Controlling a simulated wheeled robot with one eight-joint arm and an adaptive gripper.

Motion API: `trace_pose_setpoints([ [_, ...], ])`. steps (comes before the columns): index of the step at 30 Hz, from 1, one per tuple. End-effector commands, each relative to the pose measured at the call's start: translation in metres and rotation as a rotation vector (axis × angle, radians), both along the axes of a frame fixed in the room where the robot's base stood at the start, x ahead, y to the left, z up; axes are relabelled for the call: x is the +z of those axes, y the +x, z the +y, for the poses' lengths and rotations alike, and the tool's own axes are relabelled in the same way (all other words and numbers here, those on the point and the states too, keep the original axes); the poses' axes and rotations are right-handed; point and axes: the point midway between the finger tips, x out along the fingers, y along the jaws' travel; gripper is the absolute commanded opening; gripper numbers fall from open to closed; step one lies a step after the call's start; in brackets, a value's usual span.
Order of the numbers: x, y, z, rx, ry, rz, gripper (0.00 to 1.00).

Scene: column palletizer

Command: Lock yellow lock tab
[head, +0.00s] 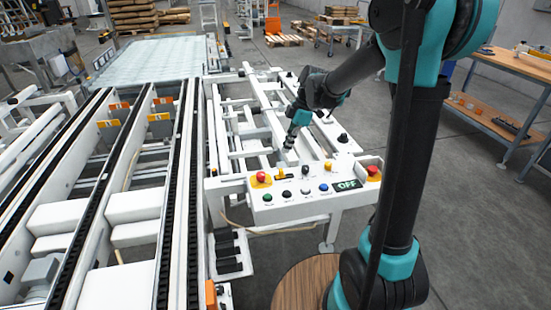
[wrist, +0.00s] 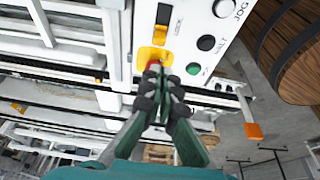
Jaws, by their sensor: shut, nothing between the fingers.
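A small yellow lock tab (head: 282,174) sits on the sloped control panel (head: 320,196), beside the left red stop button (head: 260,177). In the wrist view the tab (wrist: 160,36) shows at the lower end of a black slot, just above the yellow base (wrist: 145,56) of the red button. My gripper (head: 289,156) hangs at the back edge of the panel, near the tab, with its fingers together and empty. In the wrist view my gripper (wrist: 157,70) overlaps the yellow base and hides most of the red button. I cannot tell whether it touches anything.
The panel also carries a green button (head: 268,198), black and blue buttons, an OFF sign (head: 347,184) and a right red stop button (head: 374,172). White conveyor frames with black chains (head: 172,200) lie to the left. Open floor (head: 455,230) lies to the right.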

Motion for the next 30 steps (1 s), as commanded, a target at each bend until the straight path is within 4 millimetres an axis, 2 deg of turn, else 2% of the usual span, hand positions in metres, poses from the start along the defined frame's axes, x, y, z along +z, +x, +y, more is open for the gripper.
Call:
trace_pose_setpoints([
  [15,-0.005,0.002,0.004,0.024,0.005,-0.002,0.00],
  [20,-0.025,0.000,0.011,0.025,0.004,-0.001,0.00],
  [30,-0.078,-0.005,0.029,0.025,0.004,-0.001,0.00],
])
